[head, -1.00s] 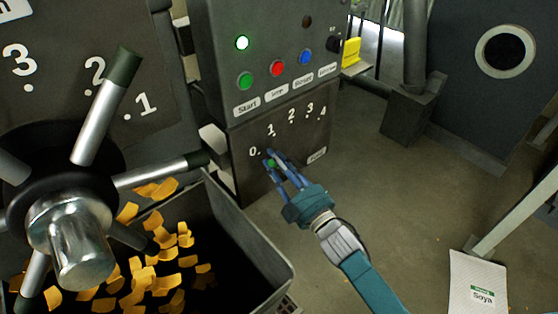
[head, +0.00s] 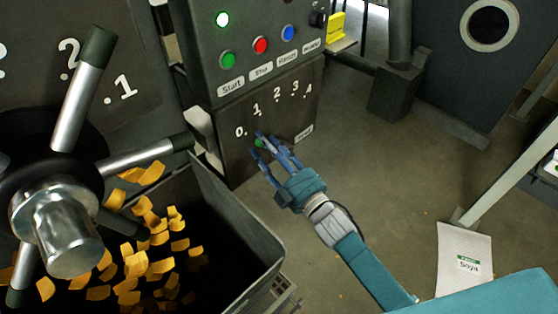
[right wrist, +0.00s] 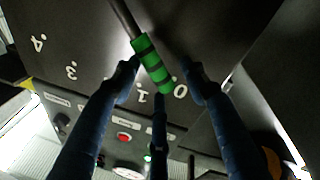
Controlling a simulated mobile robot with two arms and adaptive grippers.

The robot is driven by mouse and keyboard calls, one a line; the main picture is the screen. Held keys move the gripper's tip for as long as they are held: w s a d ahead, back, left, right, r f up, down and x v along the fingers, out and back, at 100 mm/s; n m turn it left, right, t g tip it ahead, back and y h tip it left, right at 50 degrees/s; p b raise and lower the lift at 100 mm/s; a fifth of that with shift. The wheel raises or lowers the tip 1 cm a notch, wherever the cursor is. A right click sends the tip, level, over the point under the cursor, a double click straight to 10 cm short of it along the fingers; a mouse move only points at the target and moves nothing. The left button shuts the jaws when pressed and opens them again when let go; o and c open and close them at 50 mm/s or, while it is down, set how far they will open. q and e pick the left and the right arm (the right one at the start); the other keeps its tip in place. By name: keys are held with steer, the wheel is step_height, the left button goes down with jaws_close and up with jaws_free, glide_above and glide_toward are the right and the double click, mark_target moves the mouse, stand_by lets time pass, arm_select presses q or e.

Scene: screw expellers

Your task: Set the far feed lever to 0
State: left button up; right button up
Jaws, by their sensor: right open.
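The feed lever (right wrist: 152,62) has a green grip with dark bands. It shows large in the right wrist view, its end close to the 0 on the dial plate and on the 1 side of it. In the head view only a bit of its green grip (head: 259,142) shows between my fingers, right of the 0. My right gripper (head: 268,147) is open. In the right wrist view its fingers (right wrist: 158,72) stand on both sides of the grip, apart from each other. Whether any finger touches the grip is unclear. My left gripper is not in view.
The dial plate (head: 225,150) carries 0 to 4 below the Start button (head: 227,60) and other buttons. A spoked handwheel (head: 65,235) and a bin (head: 235,220) of yellow flakes stand left. A Soya sack (head: 464,255) lies right. The floor between is clear.

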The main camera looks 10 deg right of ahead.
steer(key=v, duration=1)
steer(key=shift+s, duration=0.3)
steer(key=s+d+f+m+g+h, duration=0.2)
steer(key=s+d+f, duration=0.1)
steer(key=f, duration=0.9)
steer(key=s+d+f+m+g+h, duration=0.2)
steer(key=s+d+f+m+g, duration=0.1)
steer(key=f, duration=0.9)
steer(key=s+d+f+m+g+h, duration=0.2)
steer(key=s+d+f+h, duration=0.1)
steer(key=f, duration=0.9)
steer(key=s+d+f+m+g, duration=0.1)
steer(key=s+f+g, duration=0.2)
steer(key=s+f, duration=0.4)
steer(key=s+f+m+g+h, duration=0.1)
steer(key=s+f, duration=0.5)
steer(key=s, duration=0.9)
steer(key=s+d+f+m+g, duration=0.1)
steer(key=s+f+g, duration=0.4)
steer(key=s, duration=0.6)
step_height(320, 180, down, 3)
steer(key=shift+s+d+r+m+g+h, duration=0.15)
steer(key=shift+d+m+g+h, duration=0.2)
steer(key=shift+m, duration=0.45)
